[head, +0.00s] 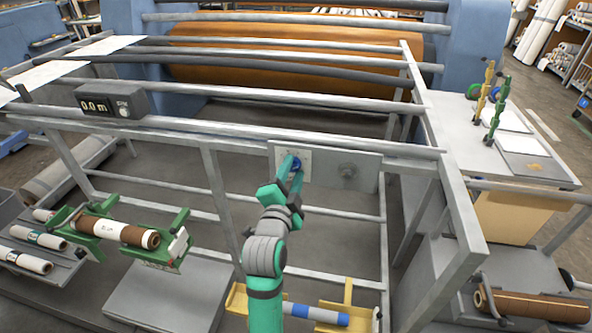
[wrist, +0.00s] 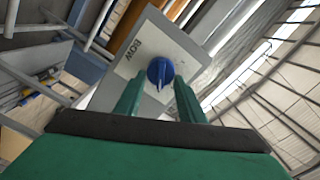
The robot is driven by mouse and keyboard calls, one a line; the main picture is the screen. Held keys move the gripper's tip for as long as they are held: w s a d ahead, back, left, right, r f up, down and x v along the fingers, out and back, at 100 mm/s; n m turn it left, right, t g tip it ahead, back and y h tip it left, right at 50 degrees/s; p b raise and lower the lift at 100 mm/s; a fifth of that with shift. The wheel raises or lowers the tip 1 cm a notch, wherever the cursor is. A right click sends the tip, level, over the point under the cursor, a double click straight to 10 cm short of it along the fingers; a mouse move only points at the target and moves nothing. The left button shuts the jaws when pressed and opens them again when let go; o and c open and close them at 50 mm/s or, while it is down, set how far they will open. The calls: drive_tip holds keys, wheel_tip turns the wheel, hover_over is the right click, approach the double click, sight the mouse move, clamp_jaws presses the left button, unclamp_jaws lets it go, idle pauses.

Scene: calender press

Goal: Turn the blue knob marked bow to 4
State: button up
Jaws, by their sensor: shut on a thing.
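The blue knob (head: 295,164) is on a pale plate on the grey panel (head: 365,173) at the front of the frame. In the wrist view the blue knob (wrist: 160,73) sits on a plate lettered BOW (wrist: 138,62), with its ridge between my finger tips. My gripper (head: 288,172) is shut on the knob, one green finger at each side; it also shows in the wrist view (wrist: 159,92). The scale numbers and the knob's exact setting cannot be read.
A metal rail (head: 330,145) runs just above. A 0.0 m counter (head: 112,102) is at left. A green cradle (head: 165,258) with a roll and a yellow cradle (head: 360,312) stand lower down.

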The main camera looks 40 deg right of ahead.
drive_tip(key=o, duration=1)
drive_tip(key=shift+a, duration=0.1)
drive_tip(key=shift+o, duration=0.2)
drive_tip(key=v, duration=1.1)
